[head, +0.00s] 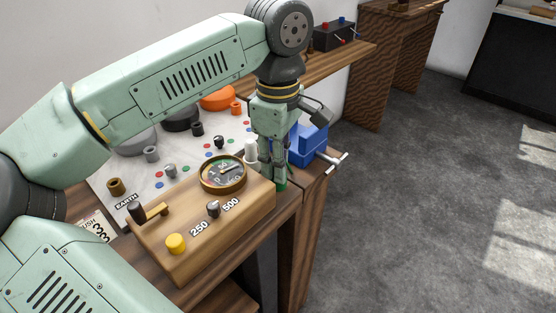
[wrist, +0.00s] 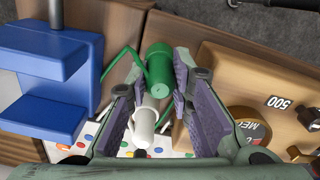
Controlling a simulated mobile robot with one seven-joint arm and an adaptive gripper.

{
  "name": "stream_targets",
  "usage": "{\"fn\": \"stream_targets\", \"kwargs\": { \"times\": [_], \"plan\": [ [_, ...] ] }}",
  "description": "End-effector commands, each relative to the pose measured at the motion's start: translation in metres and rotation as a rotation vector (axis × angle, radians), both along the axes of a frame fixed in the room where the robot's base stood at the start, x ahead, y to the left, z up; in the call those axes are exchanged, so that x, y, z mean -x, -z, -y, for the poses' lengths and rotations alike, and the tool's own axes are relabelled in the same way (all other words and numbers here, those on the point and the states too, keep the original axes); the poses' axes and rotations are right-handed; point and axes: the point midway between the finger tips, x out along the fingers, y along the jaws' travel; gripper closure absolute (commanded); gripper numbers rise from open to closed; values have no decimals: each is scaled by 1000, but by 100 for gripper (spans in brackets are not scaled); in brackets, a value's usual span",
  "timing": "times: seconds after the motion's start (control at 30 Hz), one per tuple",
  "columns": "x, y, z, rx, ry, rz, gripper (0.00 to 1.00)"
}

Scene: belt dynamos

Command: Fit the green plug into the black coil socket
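The green plug (wrist: 158,68) is an upright-looking green cylinder with a thin green cord, between my fingertips in the wrist view. In the head view only a bit of it (head: 281,186) shows under my gripper (head: 272,180), at the table's right edge beside the wooden meter box. In the wrist view my gripper (wrist: 160,75) has its purple-padded fingers on both sides of the plug, apart, with a gap on the left. Contact on the right is unclear. The black socket (head: 197,129) is a short black cylinder on the white board, in front of the black coil (head: 182,118).
A blue clamp (head: 307,145) stands right of my gripper, and it fills the wrist view's left (wrist: 45,75). A white cylinder (head: 250,150) stands close by. The meter box (head: 190,245) lies in front. Grey, brown and orange sockets share the board (head: 165,205).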

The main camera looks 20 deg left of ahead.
Motion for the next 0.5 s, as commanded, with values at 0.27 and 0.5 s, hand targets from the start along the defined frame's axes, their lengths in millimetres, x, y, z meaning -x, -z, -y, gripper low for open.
{"fn": "stream_targets", "kwargs": {
  "times": [0.27, 0.5],
  "plan": [
    [0, 0, 0, 0, 0, 0, 100],
    [0, 0, 0, 0, 0, 0, 100]
  ]
}}
